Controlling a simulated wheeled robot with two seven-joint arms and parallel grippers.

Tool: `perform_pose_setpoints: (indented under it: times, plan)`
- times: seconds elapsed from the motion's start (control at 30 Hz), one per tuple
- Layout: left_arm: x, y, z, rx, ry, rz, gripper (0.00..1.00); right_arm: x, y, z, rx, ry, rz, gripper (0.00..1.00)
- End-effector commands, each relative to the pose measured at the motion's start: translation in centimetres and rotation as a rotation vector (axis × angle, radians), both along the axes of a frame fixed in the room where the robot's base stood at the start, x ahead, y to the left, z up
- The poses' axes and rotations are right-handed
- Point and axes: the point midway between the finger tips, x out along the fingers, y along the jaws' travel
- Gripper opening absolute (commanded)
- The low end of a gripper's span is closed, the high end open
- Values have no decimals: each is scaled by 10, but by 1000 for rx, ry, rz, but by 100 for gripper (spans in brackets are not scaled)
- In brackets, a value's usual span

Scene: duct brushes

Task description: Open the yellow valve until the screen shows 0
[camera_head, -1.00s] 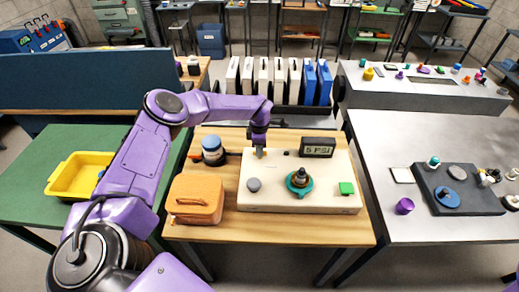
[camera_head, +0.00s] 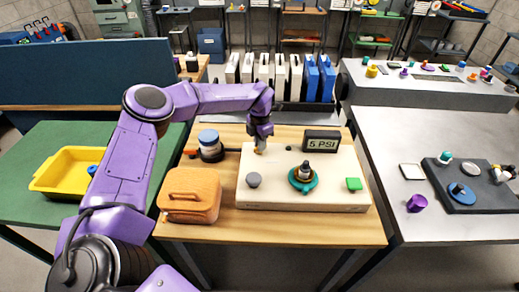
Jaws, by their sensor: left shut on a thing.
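A cream panel box (camera_head: 285,190) lies on the wooden table. Its small black screen (camera_head: 321,142) stands at the back right and reads 5 PSI. My left gripper (camera_head: 260,146) points down at the back left of the panel and is shut on the yellow valve (camera_head: 259,150). Only a small yellow-orange part of the valve shows below the fingers; the rest is hidden. The panel also has a grey knob (camera_head: 253,180), a teal wheel with a dark middle (camera_head: 303,180) and a green square button (camera_head: 354,184). My right gripper is not in view.
An orange-brown case (camera_head: 190,195) stands left of the panel, with a blue-and-white capped jar (camera_head: 210,146) behind it. A yellow bin (camera_head: 50,182) sits on the green table. The grey bench (camera_head: 420,220) at right holds loose parts. The table's front strip is clear.

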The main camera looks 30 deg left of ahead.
Motion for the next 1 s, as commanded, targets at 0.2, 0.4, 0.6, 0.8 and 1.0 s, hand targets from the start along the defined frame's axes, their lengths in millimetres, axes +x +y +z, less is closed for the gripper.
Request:
perform_pose_setpoints:
  times: [0.2, 0.4, 0.6, 0.8, 1.0]
  plan:
    - [-1, -2, -8, -2, 5, 200, 0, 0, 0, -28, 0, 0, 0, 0]
    - [-1, -2, -8, -2, 6, 390, 0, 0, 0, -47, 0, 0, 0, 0]
    - [-1, -1, -7, -1, 5, 564, 0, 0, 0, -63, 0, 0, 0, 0]
    - [-1, -1, -6, -1, 5, 703, 0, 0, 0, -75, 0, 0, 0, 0]
    - [-1, -1, -5, -1, 6, 796, 0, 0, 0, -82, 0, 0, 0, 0]
